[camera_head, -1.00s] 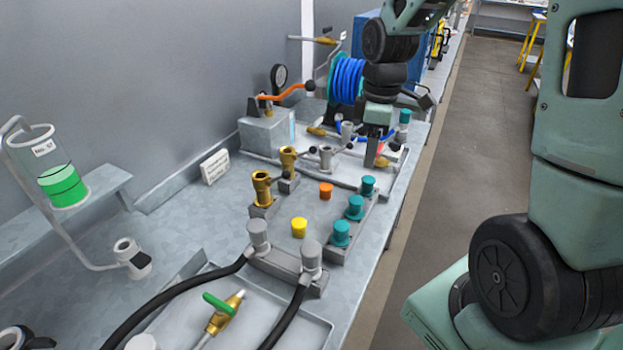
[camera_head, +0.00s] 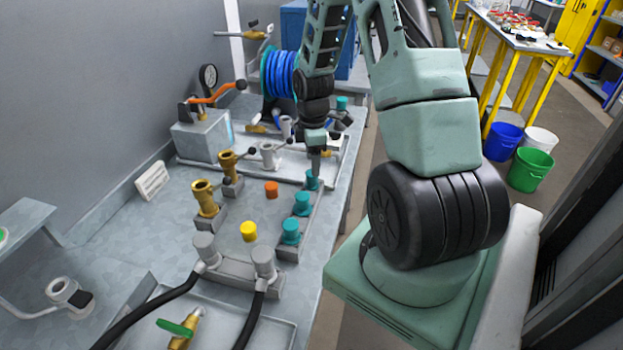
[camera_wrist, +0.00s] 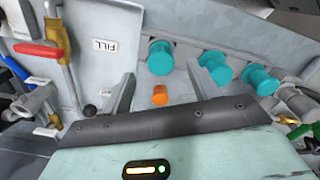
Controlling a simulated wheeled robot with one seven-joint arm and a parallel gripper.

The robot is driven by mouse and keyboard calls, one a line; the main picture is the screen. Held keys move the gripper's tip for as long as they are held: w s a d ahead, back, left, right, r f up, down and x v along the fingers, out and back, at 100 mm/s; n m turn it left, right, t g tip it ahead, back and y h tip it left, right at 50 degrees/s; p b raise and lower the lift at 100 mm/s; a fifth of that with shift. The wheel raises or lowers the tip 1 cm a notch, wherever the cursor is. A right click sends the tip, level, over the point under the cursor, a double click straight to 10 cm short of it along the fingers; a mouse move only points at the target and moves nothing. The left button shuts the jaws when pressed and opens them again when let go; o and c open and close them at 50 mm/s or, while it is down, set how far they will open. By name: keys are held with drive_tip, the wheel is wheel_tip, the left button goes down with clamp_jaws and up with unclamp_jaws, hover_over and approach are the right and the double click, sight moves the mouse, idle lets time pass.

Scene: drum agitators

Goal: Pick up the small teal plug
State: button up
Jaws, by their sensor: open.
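Three small teal plugs stand upright in a row on a grey strip on the bench: a far one (camera_head: 312,180), a middle one (camera_head: 302,204) and a near one (camera_head: 291,232). Another teal piece (camera_head: 342,103) stands farther back. In the wrist view the row shows as plugs at left (camera_wrist: 160,58), centre (camera_wrist: 216,67) and right (camera_wrist: 260,80). My gripper (camera_head: 316,163) points down at the far end of the row, close to the far plug. I cannot tell which plug is meant.
An orange cap (camera_head: 271,190) and a yellow cap (camera_head: 249,232) stand left of the row. Brass fittings (camera_head: 206,198) and a grey-capped block (camera_head: 233,270) with black hoses are nearby. A tray with a red-handled valve (camera_wrist: 40,50) lies beyond.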

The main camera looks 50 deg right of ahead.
sight(312, 183)
drive_tip(key=shift+a+f+p, duration=0.1)
drive_tip(key=shift+f+p, duration=0.9)
drive_tip(key=shift+f, duration=2.25)
drive_tip(key=c, duration=1.1)
